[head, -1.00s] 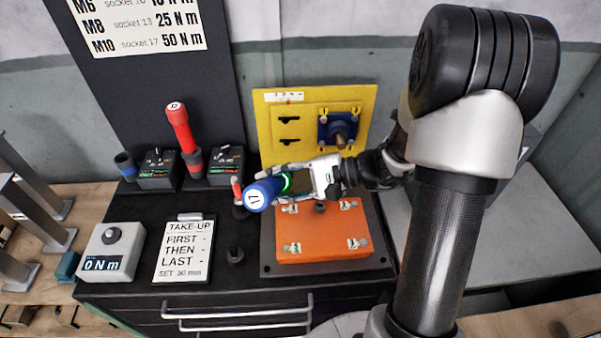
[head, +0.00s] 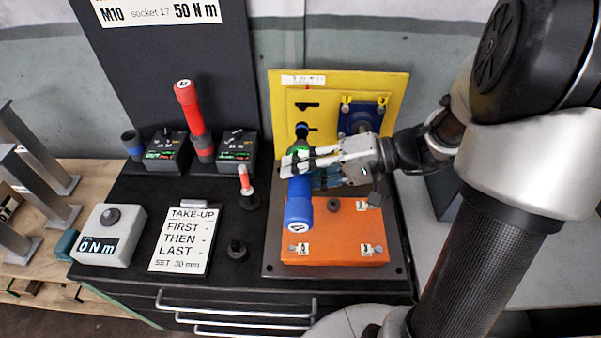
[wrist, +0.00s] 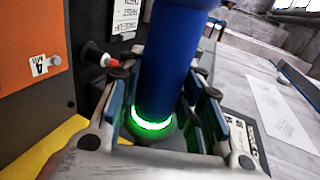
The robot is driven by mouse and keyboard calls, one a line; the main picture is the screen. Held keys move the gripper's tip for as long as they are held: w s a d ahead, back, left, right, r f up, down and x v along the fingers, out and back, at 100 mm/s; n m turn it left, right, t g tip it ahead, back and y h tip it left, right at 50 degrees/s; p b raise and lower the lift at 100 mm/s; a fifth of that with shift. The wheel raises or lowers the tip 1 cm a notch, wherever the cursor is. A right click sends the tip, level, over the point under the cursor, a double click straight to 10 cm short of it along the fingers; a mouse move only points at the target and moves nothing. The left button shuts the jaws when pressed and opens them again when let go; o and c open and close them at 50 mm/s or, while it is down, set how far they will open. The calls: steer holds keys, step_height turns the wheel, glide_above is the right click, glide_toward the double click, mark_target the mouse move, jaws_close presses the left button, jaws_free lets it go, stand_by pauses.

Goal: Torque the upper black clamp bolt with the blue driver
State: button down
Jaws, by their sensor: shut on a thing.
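The blue driver (head: 299,208) is gripped in my gripper (head: 293,164), its numbered cap towards the head camera and its dark tip towards the yellow panel (head: 280,105). In the wrist view the driver (wrist: 168,65) stands between both fingers of my gripper (wrist: 158,108), with a lit green ring near the grip. The upper black clamp (head: 306,105) shows on the panel above the driver tip. The lower black clamp (head: 312,128) is partly covered by the tip. I cannot tell whether the tip touches anything.
An orange box (head: 345,232) with numbered corners lies below the driver. A blue flange (head: 364,117) is right of the clamps. A red driver (head: 191,108) stands at left. The torque display (head: 99,246) reads 0 N m, beside a take-up card (head: 181,240).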

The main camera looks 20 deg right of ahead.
mark_target(302, 142)
steer(key=shift+w+d+r, duration=0.1)
steer(key=shift+w+d, duration=0.2)
steer(key=shift+w, duration=0.7)
steer(key=shift+w+d+f, duration=0.1)
steer(key=shift+w+d, duration=0.25)
steer(key=shift+w, duration=0.6)
steer(key=shift+w+d+r, duration=0.1)
steer(key=shift+w+d, duration=0.2)
steer(key=shift+w, duration=0.7)
steer(key=shift+w+d, duration=0.2)
steer(key=shift+w, duration=0.3)
steer(key=shift+w+d+r, duration=0.1)
steer(key=shift+w+d, duration=0.15)
steer(key=shift+w, duration=0.45)
stand_by(0.3)
steer(key=shift+s, duration=0.15)
steer(key=shift+s+a+b, duration=0.2)
steer(key=shift+s+a, duration=0.1)
steer(key=shift+s, duration=0.45)
steer(key=shift+s+a+b, duration=0.2)
steer(key=shift+s+a, duration=0.05)
steer(key=shift+s, duration=0.55)
steer(key=shift+s+a+b, duration=0.2)
steer(key=shift+s+a, duration=0.1)
steer(key=shift+s, duration=0.45)
